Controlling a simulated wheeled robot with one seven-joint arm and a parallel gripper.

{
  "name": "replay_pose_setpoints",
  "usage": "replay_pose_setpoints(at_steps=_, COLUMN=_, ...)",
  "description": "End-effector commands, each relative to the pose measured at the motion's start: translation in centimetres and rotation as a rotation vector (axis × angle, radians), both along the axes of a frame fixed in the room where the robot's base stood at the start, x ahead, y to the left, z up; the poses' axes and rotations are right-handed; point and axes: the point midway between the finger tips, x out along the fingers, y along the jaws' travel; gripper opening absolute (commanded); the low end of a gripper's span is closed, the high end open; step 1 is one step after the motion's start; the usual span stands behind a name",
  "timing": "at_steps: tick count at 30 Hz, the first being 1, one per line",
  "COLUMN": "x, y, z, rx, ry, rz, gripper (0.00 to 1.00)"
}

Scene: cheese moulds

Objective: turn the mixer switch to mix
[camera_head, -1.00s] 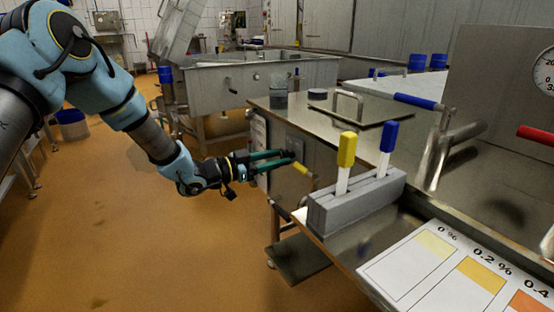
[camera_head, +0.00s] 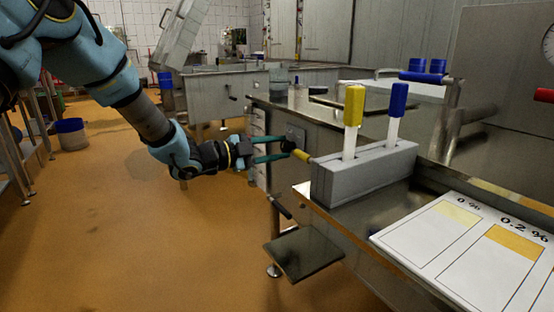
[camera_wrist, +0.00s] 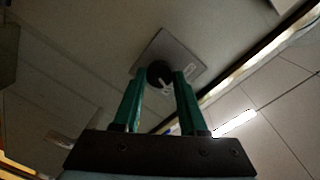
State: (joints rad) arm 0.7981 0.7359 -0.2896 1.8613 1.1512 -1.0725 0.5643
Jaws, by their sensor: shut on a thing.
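The mixer switch is a round black knob (camera_wrist: 160,73) with a white pointer mark, on a square grey plate (camera_wrist: 178,52) with small lettering too blurred to read. It also shows in the camera_head view, small and dark (camera_head: 288,145), on the side of the steel bench. My gripper (camera_wrist: 161,78) has a green finger on each side of the knob and is shut on it. In the camera_head view my gripper (camera_head: 279,149) reaches the bench side from the left. The fingers hide part of the knob, and the setting it points to cannot be read.
A yellow-tipped handle (camera_head: 301,155) sticks out close to my fingertips. Above stands a grey holder (camera_head: 362,172) with a yellow-handled (camera_head: 353,105) and a blue-handled (camera_head: 397,100) tool. A colour chart (camera_head: 470,245) lies at the right. Open orange floor (camera_head: 150,240) is at the left.

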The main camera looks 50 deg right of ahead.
Motion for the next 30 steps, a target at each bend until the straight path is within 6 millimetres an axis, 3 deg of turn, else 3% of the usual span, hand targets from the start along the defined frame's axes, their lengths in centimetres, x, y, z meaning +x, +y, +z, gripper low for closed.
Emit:
replay_pose_setpoints(at_steps=12, x=-0.15, y=0.05, z=-0.25, rx=-0.073, ry=-0.191, rz=-0.002, gripper=0.0)
replay_pose_setpoints(at_steps=29, x=-0.15, y=0.05, z=-0.13, rx=-0.084, ry=-0.222, rz=-0.002, gripper=0.0)
replay_pose_setpoints(at_steps=30, x=-0.14, y=0.06, z=-0.14, rx=-0.084, ry=-0.222, rz=-0.002, gripper=0.43)
